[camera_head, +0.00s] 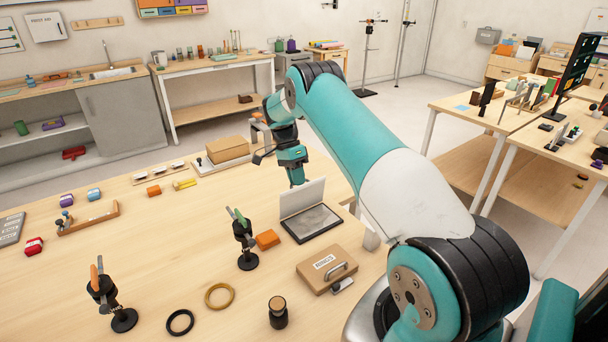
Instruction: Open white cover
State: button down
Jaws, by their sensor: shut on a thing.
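The white cover (302,198) stands raised at the back of a shallow case with a dark grey inside (312,223) on the wooden table, near the middle of the view. The cover is tilted up from the case, so the inside of the case shows. My gripper (297,181) comes down from behind and is at the cover's top edge, shut on the cover. The fingertips are small and partly hidden behind the cover, so the exact grip is hard to see.
My arm blocks the right side.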

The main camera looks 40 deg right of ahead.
jog(key=shift+w+a+f+g+p, duration=0.15)
jog(key=shift+w+f+g+p, duration=0.15)
jog(key=shift+w+f+p, duration=0.35)
dwell(0.4)
jog(key=c, duration=1.2)
grip_release()
jog(key=shift+w, duration=0.1)
jog(key=shift+r, duration=0.1)
